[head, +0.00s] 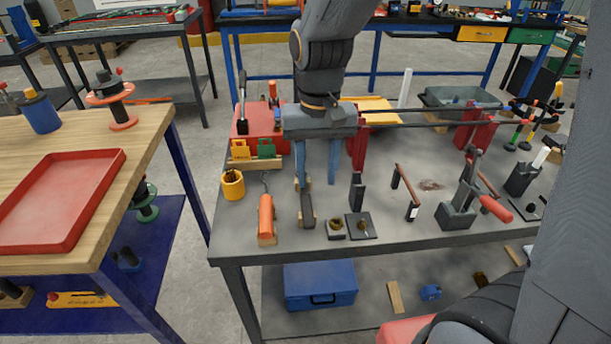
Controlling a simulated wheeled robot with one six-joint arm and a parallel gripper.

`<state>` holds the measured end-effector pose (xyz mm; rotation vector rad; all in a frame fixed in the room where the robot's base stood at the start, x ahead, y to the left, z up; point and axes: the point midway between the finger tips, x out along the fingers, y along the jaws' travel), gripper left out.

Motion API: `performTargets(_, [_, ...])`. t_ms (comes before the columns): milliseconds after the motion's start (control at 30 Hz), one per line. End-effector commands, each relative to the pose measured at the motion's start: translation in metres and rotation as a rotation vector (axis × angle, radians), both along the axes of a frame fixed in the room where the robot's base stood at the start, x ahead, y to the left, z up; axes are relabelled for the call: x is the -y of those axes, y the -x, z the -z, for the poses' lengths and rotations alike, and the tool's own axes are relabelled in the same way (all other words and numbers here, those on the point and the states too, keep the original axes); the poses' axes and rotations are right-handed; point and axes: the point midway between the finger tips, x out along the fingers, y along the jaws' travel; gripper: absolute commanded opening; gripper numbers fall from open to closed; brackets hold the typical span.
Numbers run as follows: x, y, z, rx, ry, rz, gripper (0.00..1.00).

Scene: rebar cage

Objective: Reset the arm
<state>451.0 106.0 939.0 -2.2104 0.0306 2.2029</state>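My arm comes down from the top middle of the head view, over the grey worktable (400,255). My gripper (316,184) points down with its two blue-grey fingers apart and a clear gap between them. I see nothing held between the fingers. A dark tool with tan parts (307,212) lies on the table just below the left finger; whether the finger touches it I cannot tell. The gripper body hides part of the table behind it.
An orange-handled tool (266,219) and a yellow cup (232,184) are left of the gripper. A red box (262,120), red upright supports (361,146) and long bars (430,124) stand behind. A clamp with a red handle (462,205) is at right. A wooden table (140,140) stands left.

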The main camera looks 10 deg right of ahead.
Motion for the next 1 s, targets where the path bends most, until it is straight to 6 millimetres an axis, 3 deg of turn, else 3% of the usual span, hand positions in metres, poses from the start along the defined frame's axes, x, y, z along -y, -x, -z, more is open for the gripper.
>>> performTargets(100, [0.046,0.027,0.012,0.005,-0.001,0.003,0.39])
performTargets(300, [0.095,0.070,0.030,0.018,-0.001,-0.016,0.39])
performTargets(467, [0.104,0.082,0.034,0.023,0.000,-0.026,0.39])
performTargets(1000, [0.104,0.082,0.034,0.023,0.000,-0.028,0.39])
